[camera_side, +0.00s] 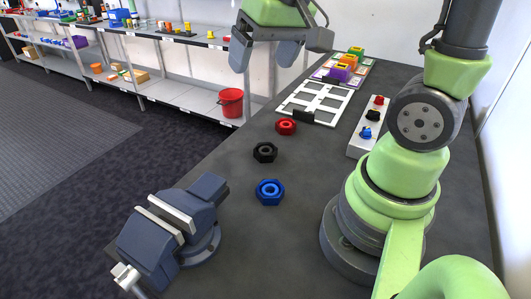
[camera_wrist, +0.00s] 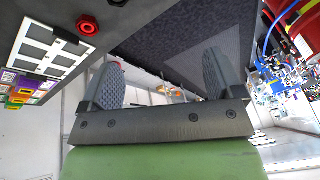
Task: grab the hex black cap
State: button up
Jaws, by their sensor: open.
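The black hex cap (camera_side: 265,152) lies flat on the dark table in the side view, between the red hex cap (camera_side: 286,126) behind it and the blue hex cap (camera_side: 270,191) in front. My gripper (camera_side: 262,62) is open and empty, high above the table's left edge and well away from the caps. In the wrist view my gripper's fingers (camera_wrist: 160,80) are spread with nothing between them. The red hex cap (camera_wrist: 88,25) shows at the top there, and a dark piece at the top edge may be the black cap, cut off by the frame.
A blue vise (camera_side: 175,225) stands at the table's front left. A white grid frame (camera_side: 315,101) and a white block with colored knobs (camera_side: 368,128) lie behind the caps. Shelves with a red bucket (camera_side: 231,103) stand left. The table around the caps is clear.

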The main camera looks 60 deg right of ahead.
jog(key=w+d+f+g, duration=0.35)
jog(key=d+f, duration=0.25)
jog(key=f, duration=0.3)
send_over(267, 151)
jog(key=shift+g, duration=0.25)
jog(key=f, duration=1.1)
jog(key=shift+d, duration=0.4)
jog(key=f, duration=0.5)
jog(key=shift+a+f, duration=0.35)
jog(key=c, duration=1.1)
